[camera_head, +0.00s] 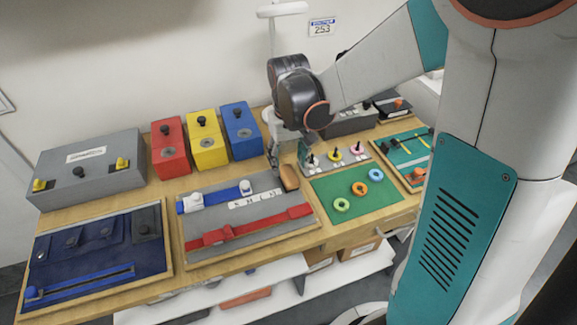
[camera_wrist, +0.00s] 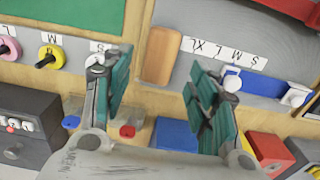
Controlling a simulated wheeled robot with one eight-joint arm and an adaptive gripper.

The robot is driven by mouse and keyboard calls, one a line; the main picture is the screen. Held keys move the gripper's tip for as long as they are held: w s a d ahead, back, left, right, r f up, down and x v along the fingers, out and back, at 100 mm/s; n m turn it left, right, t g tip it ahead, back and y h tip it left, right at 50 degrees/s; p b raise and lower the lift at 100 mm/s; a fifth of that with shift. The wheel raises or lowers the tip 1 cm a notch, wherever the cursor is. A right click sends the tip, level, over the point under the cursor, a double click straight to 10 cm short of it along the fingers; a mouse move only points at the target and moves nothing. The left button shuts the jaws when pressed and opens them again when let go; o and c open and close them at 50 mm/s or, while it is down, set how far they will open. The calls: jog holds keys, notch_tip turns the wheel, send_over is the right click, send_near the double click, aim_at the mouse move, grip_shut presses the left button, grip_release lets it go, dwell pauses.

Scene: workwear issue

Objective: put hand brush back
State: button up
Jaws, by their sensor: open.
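The hand brush shows as a brown wooden block (camera_head: 289,177) at the back right corner of the grey strap board (camera_head: 262,210). In the wrist view the brush (camera_wrist: 160,56) lies at the board's corner, beside the size labels. My gripper (camera_head: 288,156) is above the back edge of the table, close to the brush. In the wrist view my gripper (camera_wrist: 159,65) is open, with one finger to each side of the brush in the picture. Nothing is between the fingers that I can see as held. The brush's bristles are not visible.
Red (camera_head: 170,148), yellow (camera_head: 207,138) and blue (camera_head: 241,129) boxes stand at the back left of my gripper. A green mat with rings (camera_head: 330,200) and a peg stand with coloured rings (camera_head: 318,162) are to the right. A blue garment board (camera_head: 95,250) lies at left.

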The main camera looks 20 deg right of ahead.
aim_at(289, 174)
jog(key=s+r+t+p, duration=0.1)
jog(key=s+r+t, duration=0.6)
jog(key=s+r, duration=0.7)
jog(key=shift+s+r, duration=0.25)
jog(key=shift+s, duration=0.15)
jog(key=shift+a, duration=0.1)
